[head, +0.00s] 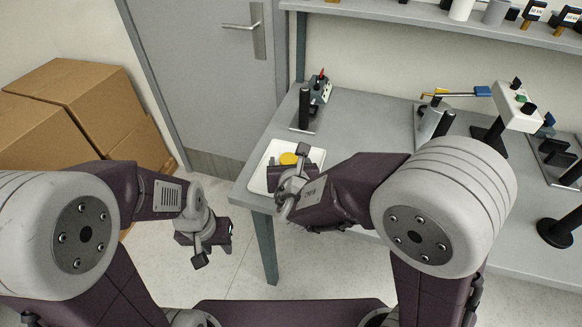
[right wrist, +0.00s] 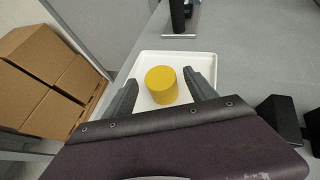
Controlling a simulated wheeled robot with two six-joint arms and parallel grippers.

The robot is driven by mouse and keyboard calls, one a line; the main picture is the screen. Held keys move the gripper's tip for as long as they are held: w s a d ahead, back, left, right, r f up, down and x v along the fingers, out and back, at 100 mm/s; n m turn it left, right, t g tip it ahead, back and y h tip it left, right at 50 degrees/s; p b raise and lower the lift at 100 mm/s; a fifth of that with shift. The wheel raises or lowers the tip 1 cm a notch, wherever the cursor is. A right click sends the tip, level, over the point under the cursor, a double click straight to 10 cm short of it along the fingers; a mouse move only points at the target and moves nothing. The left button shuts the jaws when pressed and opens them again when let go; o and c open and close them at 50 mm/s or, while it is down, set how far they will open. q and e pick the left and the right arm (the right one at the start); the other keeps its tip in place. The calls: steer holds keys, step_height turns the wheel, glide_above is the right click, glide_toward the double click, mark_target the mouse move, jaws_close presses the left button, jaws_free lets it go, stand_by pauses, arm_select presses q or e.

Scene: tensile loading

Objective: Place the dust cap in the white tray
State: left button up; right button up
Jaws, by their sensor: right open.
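The dust cap is a yellow cylinder (right wrist: 161,84) that shows between the fingers of my right gripper (right wrist: 160,93) in the right wrist view. It appears over or on the floor of the white tray (right wrist: 208,62); I cannot tell whether it touches the floor. In the head view the yellow cap (head: 289,158) is partly hidden by my right gripper (head: 293,177), and the tray (head: 258,178) is at the table's left front corner. My right gripper is open around the cap. My left gripper (head: 201,248) hangs left of the table, away from the tray; its jaw opening is unclear.
A small device with a black post (head: 305,108) stands on the table behind the tray. A white-headed stand (head: 515,108) and a black-based post (head: 560,228) are farther right. Cardboard boxes (head: 85,105) are stacked at the left. A shelf (head: 430,18) runs above the table.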

steer(key=p+v, duration=0.1)
steer(key=v, duration=0.7)
steer(key=shift+a, duration=0.1)
steer(key=shift+s+r, duration=0.25)
steer(key=shift+s, duration=0.35)
